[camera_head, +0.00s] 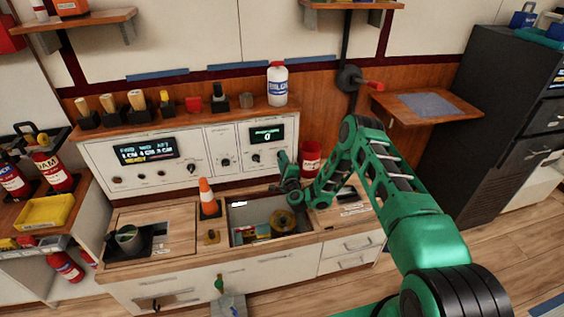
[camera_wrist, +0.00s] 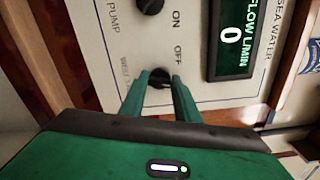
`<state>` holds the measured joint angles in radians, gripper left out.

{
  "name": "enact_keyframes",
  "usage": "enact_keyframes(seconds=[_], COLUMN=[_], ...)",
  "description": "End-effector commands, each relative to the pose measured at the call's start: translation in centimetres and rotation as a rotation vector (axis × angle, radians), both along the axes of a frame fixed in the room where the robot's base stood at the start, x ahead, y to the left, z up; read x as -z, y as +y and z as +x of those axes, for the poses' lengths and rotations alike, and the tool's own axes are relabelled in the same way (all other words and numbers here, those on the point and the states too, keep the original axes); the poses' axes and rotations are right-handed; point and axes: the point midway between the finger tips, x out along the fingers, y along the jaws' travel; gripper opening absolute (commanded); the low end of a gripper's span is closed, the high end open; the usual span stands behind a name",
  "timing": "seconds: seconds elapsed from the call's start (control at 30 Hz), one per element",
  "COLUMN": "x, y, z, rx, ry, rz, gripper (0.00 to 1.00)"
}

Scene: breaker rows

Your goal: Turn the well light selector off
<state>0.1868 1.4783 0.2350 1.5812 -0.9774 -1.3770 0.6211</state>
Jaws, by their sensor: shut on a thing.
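The well light selector (camera_wrist: 159,73) is a small dark round knob on the pale control panel, beside a partly hidden label that begins "WELL". My gripper (camera_wrist: 160,82) has its green fingers on either side of this knob and is shut on it. An "OFF" mark is printed near the knob. Its pointer is hidden or too dark to read. In the head view my gripper (camera_head: 284,163) is against the right part of the panel and covers the selector.
Another dark knob (camera_wrist: 149,5) marked "PUMP" sits close by. A flow display (camera_wrist: 232,38) reads 0. Below the panel is an open sink-like well (camera_head: 240,215) with items inside.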

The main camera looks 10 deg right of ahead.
Motion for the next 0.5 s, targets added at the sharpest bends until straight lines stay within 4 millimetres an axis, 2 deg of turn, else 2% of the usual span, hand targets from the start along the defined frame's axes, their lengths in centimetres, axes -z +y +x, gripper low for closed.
enact_keyframes(seconds=[0.5], x=[0.45], y=[0.42], z=[-0.24], rx=[-0.008], ry=[0.005], rz=[-0.491], gripper=[0.07])
